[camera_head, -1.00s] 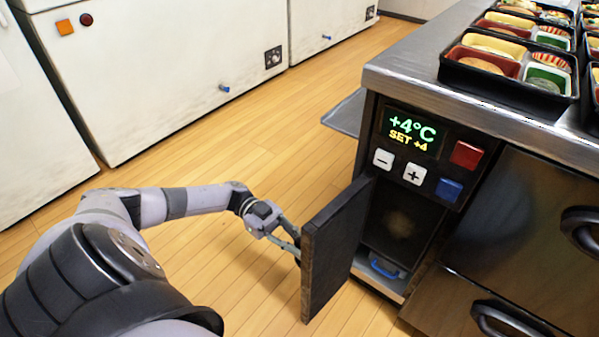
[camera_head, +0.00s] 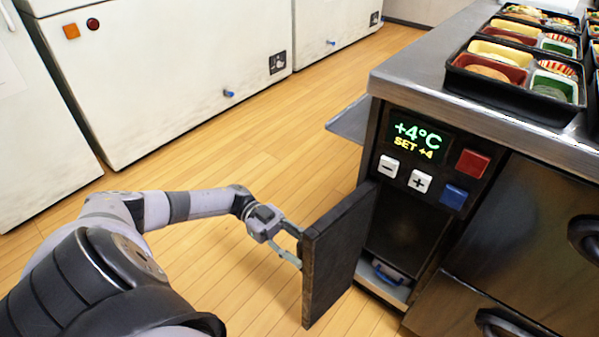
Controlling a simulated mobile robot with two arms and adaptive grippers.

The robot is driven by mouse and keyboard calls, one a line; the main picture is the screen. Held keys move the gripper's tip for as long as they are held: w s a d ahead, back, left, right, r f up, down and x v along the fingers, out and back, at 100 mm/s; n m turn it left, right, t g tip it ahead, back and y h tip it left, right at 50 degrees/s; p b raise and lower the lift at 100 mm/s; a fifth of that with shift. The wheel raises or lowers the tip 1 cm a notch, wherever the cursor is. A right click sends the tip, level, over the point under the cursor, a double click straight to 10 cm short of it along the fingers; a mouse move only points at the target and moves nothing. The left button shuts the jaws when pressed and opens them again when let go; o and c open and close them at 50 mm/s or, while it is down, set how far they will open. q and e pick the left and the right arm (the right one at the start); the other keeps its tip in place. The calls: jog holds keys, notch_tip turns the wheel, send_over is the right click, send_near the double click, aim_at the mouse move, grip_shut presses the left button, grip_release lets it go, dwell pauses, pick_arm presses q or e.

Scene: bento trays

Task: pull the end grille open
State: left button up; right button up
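The end grille (camera_head: 338,257) is a dark rectangular panel at the end of the steel counter. It stands swung out, at an angle to the unit, and the dark compartment (camera_head: 406,222) behind it is exposed. My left gripper (camera_head: 300,247) is at the grille's left edge with its two fingers spread apart. Its fingertips are close to that edge, partly hidden by it; I cannot tell whether they touch. My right gripper is not in view.
A control panel with a green +4°C display (camera_head: 418,136) and buttons sits above the compartment. A blue handle (camera_head: 386,275) shows low inside. Bento trays (camera_head: 513,97) stand on the counter. White cabinets (camera_head: 180,75) line the back; wooden floor (camera_head: 285,140) lies clear between.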

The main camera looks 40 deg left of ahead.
pick_arm(q)
jog(key=a, duration=1.2)
jog(key=shift+w, duration=0.15)
dwell(0.6)
